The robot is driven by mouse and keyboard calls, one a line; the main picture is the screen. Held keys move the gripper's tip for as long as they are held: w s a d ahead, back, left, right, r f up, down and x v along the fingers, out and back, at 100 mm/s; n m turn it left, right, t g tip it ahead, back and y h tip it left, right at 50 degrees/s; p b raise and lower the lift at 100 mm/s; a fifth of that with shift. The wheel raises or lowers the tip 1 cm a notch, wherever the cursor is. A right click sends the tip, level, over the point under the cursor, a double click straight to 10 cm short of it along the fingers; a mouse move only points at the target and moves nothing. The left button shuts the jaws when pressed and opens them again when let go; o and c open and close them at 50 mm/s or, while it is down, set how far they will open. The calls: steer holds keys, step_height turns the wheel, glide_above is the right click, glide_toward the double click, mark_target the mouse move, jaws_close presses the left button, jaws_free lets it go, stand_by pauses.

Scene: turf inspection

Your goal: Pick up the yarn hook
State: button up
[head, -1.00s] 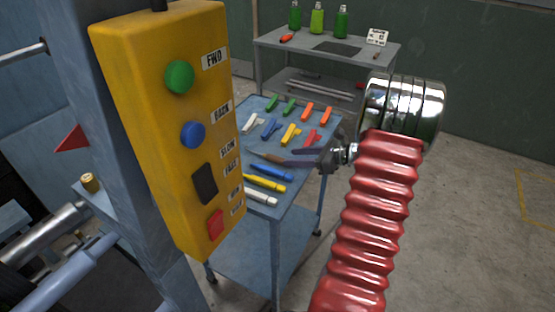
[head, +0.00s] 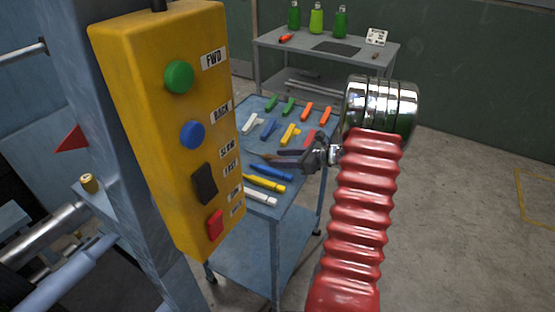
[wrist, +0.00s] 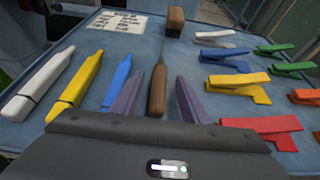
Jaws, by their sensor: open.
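The yarn hook (wrist: 157,88) has a brown handle and a thin dark shaft pointing away from me. It lies on the blue cart top (wrist: 85,65) in the wrist view. My gripper (wrist: 159,78) is open, its two grey-purple fingers on either side of the handle in that view, with the hook not gripped. The height of the fingers above it is hard to tell. In the head view my gripper (head: 272,159) reaches over the cart from the right, and the hook is mostly hidden by the fingers.
White (wrist: 38,84), yellow (wrist: 75,88) and blue (wrist: 117,80) marker-like tools lie left of the hook. Several coloured clips, including a red one (wrist: 264,127), lie to the right. A brown block (wrist: 175,20) and a printed card (wrist: 118,21) are at the far side.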

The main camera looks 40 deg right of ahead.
stand_by(0.5)
jaws_close()
stand_by(0.3)
